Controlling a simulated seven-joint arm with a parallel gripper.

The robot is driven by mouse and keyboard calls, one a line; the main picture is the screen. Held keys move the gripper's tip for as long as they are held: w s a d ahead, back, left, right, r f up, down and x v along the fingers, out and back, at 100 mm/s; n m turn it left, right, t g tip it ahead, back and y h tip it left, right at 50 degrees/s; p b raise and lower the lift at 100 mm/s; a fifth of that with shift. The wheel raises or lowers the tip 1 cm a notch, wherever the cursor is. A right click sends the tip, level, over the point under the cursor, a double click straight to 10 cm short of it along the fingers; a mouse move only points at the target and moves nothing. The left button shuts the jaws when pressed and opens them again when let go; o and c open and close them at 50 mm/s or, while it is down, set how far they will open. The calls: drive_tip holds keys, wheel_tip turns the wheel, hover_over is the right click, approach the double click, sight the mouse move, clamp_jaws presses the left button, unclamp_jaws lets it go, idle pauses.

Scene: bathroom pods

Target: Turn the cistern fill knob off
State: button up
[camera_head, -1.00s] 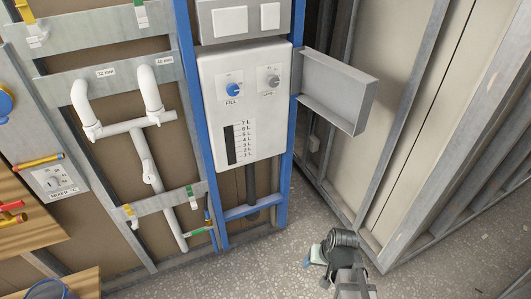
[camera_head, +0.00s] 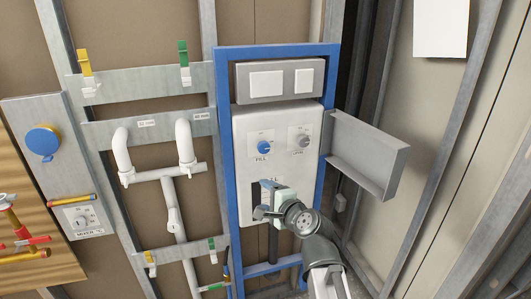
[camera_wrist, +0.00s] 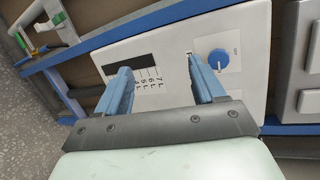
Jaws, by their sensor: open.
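The cistern fill knob (camera_head: 264,148) is a round blue knob on the upper left of the white cistern panel (camera_head: 243,128), with the label FILL below it. My gripper (camera_head: 262,201) is in front of the panel's lower half, below the knob, and hides much of the level scale. In the wrist view the fill knob (camera_wrist: 218,58) lies just right of the right finger, outside the jaws. My gripper (camera_wrist: 160,64) is open there, its two blue fingers apart with only panel and scale marks between them. I cannot tell how far the fingertips are from the panel.
A grey level knob (camera_head: 304,141) sits right of the fill knob. A grey flush plate (camera_head: 266,83) is above, inside the blue frame (camera_head: 227,150). An open metal flap (camera_head: 365,155) juts out at the right. White pipes (camera_head: 170,175) stand to the left.

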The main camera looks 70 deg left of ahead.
sight(265, 150)
drive_tip(key=w+a+r+m+t+y, duration=0.25)
drive_tip(key=w+r+m, duration=0.25)
drive_tip(key=m, duration=1)
drive_tip(key=shift+t+y, duration=0.45)
drive_tip(key=a, duration=1.3)
drive_tip(key=shift+s+r, duration=0.15)
drive_tip(key=shift+s, duration=0.1)
drive_tip(key=shift+c, duration=0.2)
drive_tip(key=c, duration=1)
